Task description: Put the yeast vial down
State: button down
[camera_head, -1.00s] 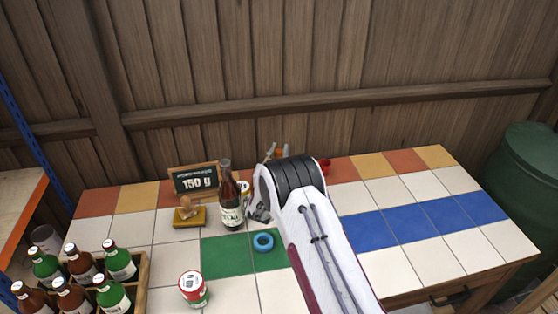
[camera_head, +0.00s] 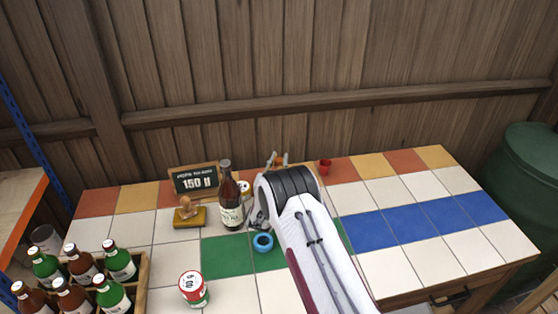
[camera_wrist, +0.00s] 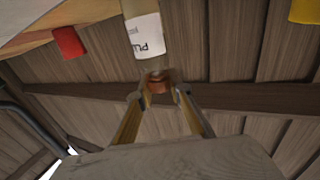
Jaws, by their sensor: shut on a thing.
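The yeast vial (camera_wrist: 144,36) has a white label and a reddish-brown cap, and shows in the wrist view. My gripper (camera_wrist: 158,90) is shut on its cap, with one finger on each side. The vial's lower end is out of frame there, so I cannot tell whether it touches the table. In the head view my arm hides the vial's body, and my gripper (camera_head: 279,160) shows only in part above the dark wrist, near the back of the table.
A red cup (camera_head: 325,166) stands to the right. A blue ring (camera_head: 263,242), a can (camera_head: 193,289) and a bottle crate (camera_head: 139,274) are nearer. The tiled table's right side is clear.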

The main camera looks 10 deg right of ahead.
jog(key=c, duration=1.8)
grip_release()
jog(key=shift+f, duration=0.15)
jog(key=shift+c, duration=0.2)
jog(key=shift+r, duration=0.2)
jog(key=v, duration=0.7)
jog(key=shift+s, duration=0.25)
